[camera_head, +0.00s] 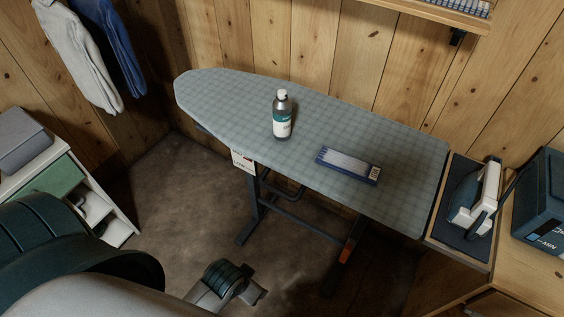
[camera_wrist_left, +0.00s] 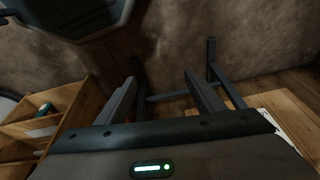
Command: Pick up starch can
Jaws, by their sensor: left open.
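The starch can (camera_head: 282,115), a grey bottle-like can with a white cap and a teal and white label, stands upright on the ironing board (camera_head: 225,95), left of a blue box. My left gripper (camera_wrist_left: 160,77) shows in the left wrist view, open with nothing between its fingers. It points toward the floor and the dark stand legs, apart from the can, which does not show in that view. My right gripper is not in view.
A blue and white box (camera_head: 348,166) lies on the board. An iron (camera_head: 474,197) rests on the right-end tray, with a dark blue case (camera_head: 541,205) beyond. A shelf unit (camera_head: 113,226) stands left. Clothes hang at upper left. Board space around the can is clear.

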